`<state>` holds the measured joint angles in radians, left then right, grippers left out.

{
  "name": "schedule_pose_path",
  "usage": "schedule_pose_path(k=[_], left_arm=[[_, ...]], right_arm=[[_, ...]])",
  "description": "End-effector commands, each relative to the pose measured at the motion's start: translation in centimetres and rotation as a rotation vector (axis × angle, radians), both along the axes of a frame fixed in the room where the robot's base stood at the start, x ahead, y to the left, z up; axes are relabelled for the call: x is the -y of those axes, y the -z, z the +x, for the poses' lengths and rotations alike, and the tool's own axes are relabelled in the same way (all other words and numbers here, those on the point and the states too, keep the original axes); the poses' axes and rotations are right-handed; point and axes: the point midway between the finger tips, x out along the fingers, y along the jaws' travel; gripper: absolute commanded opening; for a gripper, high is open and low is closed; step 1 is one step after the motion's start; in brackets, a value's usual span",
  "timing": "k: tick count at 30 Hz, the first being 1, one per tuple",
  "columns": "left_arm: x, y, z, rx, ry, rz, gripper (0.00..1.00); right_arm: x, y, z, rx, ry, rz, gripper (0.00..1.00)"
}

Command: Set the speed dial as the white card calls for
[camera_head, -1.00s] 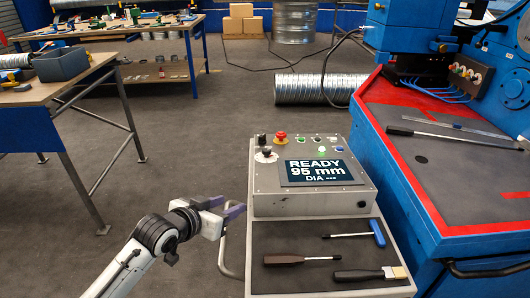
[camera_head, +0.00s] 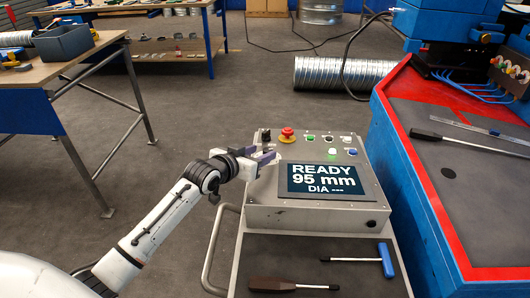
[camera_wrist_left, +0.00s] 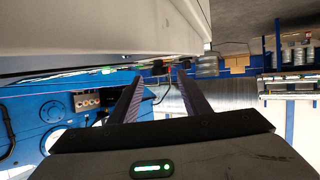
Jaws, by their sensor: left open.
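The grey control box (camera_head: 301,216) stands on a cart, with its screen (camera_head: 322,180) reading "READY 95 mm DIA ---". A black knob (camera_head: 266,136) is at the box's back left corner. My left gripper (camera_head: 270,155) is open over the left part of the panel, just in front of this knob, and hides the dial there. Whether it touches the dial I cannot tell. In the left wrist view the two fingers (camera_wrist_left: 160,80) are apart with nothing clearly between them. I cannot make out a white card. My right gripper is not in view.
A red stop button (camera_head: 287,133) and several small buttons line the panel's back edge. A hex key (camera_head: 385,260) and a screwdriver (camera_head: 290,285) lie on the cart's dark top. The blue machine (camera_head: 425,200) stands close on the right.

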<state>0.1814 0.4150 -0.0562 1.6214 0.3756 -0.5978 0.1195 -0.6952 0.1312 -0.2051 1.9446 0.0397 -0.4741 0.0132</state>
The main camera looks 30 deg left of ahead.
Motion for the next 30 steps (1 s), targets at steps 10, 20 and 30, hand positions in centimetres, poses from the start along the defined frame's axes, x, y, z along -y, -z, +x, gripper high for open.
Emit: schedule_pose_path(k=[10,20,30], left_arm=[[0.2,1.1,2.8,0.001,0.000,-0.001,0.43],[0.2,1.2,2.8,0.000,0.000,0.000,0.30],[0.1,1.2,2.8,0.000,0.005,-0.001,0.02]], right_arm=[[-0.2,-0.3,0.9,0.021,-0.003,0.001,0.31],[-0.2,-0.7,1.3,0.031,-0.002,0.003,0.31],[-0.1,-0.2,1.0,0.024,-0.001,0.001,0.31]])
